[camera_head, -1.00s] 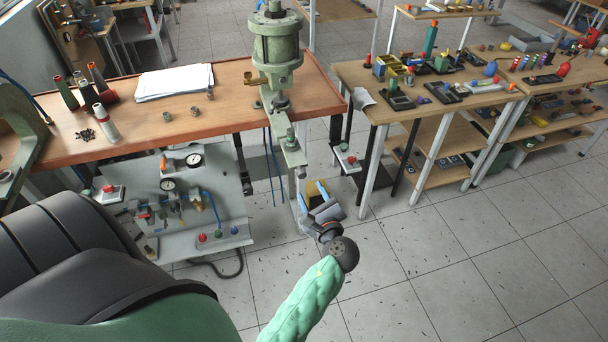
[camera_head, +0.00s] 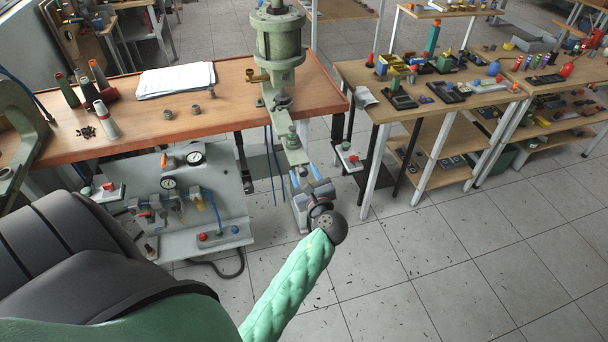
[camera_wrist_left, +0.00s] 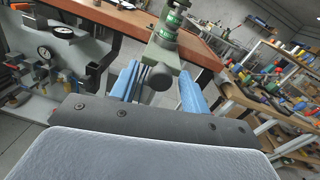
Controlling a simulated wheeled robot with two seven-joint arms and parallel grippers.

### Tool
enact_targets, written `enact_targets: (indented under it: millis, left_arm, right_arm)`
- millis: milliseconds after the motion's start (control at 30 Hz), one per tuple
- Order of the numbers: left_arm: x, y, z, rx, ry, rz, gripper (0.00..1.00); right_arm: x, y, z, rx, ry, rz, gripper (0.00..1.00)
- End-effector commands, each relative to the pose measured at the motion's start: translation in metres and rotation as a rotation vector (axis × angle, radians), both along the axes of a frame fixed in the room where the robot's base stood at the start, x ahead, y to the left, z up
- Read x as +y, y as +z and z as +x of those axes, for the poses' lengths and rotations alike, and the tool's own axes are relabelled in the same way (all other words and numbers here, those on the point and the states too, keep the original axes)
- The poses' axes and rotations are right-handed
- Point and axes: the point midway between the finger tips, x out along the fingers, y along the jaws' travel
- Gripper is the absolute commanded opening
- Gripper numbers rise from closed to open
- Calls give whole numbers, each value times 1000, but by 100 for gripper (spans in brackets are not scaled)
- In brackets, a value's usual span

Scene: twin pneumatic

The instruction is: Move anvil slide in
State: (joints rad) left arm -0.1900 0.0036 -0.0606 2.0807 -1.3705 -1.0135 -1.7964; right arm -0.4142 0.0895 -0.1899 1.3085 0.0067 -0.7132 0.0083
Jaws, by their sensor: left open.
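The pneumatic press (camera_head: 280,40) is a pale green cylinder on a stand at the right part of the bench. Its pale green anvil slide (camera_head: 293,151) juts out over the bench's front edge. In the left wrist view the slide's round front end (camera_wrist_left: 160,79) lies between two blue fingers. My left gripper (camera_head: 309,182) is open just in front of and below the slide's end, and it also shows in the left wrist view (camera_wrist_left: 160,90). I cannot tell whether the fingers touch the slide. My right gripper is not in view.
The wooden bench (camera_head: 235,105) holds papers (camera_head: 175,80), bottles (camera_head: 105,120) and small metal parts. A grey panel with gauges and valves (camera_head: 185,200) stands below it. Tables with boxes and tools (camera_head: 430,90) stand at the right. The floor at front right is clear.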

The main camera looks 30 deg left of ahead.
Motion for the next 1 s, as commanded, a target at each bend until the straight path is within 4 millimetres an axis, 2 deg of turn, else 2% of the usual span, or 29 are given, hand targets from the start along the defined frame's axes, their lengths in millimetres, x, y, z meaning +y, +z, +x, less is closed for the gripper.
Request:
enact_targets:
  millis: [333, 367, 567, 600, 833, 1000]
  left_arm:
    - [3, 0, 3, 0, 0, -1, 46]
    - [3, 0, 3, 0, 0, -1, 43]
    - [3, 0, 3, -1, 0, -2, 3]
    - [3, 0, 3, -1, 0, -2, 0]
    - [10, 2, 9, -1, 0, 0, 0]
    - [37, 5, 32, -2, 1, 2, 0]
  right_arm:
    - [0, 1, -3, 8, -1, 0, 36]
    - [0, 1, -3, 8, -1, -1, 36]
    - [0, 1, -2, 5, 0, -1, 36]
    - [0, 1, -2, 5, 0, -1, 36]
    - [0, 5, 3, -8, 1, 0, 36]
    - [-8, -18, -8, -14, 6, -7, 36]
